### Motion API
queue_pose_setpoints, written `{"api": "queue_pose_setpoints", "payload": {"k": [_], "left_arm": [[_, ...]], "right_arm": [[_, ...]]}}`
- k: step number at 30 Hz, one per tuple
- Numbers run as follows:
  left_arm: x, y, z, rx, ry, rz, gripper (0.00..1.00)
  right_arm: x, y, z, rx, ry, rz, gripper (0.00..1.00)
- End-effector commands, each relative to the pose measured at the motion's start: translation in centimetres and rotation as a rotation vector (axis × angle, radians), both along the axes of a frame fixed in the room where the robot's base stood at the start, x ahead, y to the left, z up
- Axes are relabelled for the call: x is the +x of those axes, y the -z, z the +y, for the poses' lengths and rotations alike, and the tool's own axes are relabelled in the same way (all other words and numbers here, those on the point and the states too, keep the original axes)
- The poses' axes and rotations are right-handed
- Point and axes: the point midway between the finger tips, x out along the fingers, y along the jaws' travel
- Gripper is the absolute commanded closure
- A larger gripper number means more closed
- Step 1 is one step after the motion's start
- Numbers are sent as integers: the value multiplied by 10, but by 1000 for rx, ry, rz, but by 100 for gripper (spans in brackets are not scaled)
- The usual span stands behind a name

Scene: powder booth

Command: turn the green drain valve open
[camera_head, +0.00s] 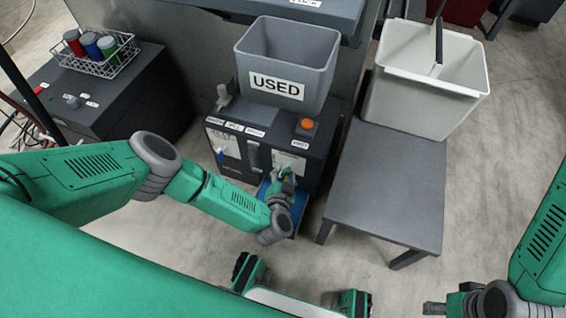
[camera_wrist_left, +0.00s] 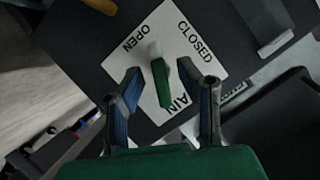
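The green drain valve handle (camera_wrist_left: 162,85) shows in the left wrist view on a white plate (camera_wrist_left: 190,62) marked OPEN, CLOSED and a partly hidden word ending in AIN. The handle runs from a pale hub down the picture, toward that word. My left gripper (camera_wrist_left: 172,78) is open, its blue-lined fingers on either side of the handle with gaps visible. In the head view my left gripper (camera_head: 283,186) is at the lower front of the dark machine (camera_head: 228,150), covering much of the valve. My right gripper (camera_head: 438,307) is at the bottom right edge, away from the machine.
A grey USED bin (camera_head: 312,58) stands on the machine, behind an orange button (camera_head: 306,126). A blue container (camera_head: 300,206) is low under my left gripper. A grey table (camera_head: 385,185) with a white bin (camera_head: 420,85) stands to the right. A wire basket (camera_head: 95,65) is at left.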

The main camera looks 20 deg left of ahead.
Motion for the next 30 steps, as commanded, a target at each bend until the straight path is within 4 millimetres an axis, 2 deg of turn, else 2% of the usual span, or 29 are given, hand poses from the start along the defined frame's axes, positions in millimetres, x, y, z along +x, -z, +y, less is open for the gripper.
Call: {"api": "queue_pose_setpoints", "payload": {"k": [12, 13, 15, 30], "left_arm": [[0, 3, -1, -4, -1, 0, 69], [0, 3, -1, -4, -1, 0, 76], [0, 3, -1, -4, -1, 1, 100], [1, 0, -3, -55, 4, -1, 100]], "right_arm": [[-1, 3, 0, -1, 1, 1, 60], [-1, 3, 0, -1, 1, 1, 60], [0, 3, 0, 0, 1, 1, 60], [0, -4, 0, 0, 1, 1, 60]]}}
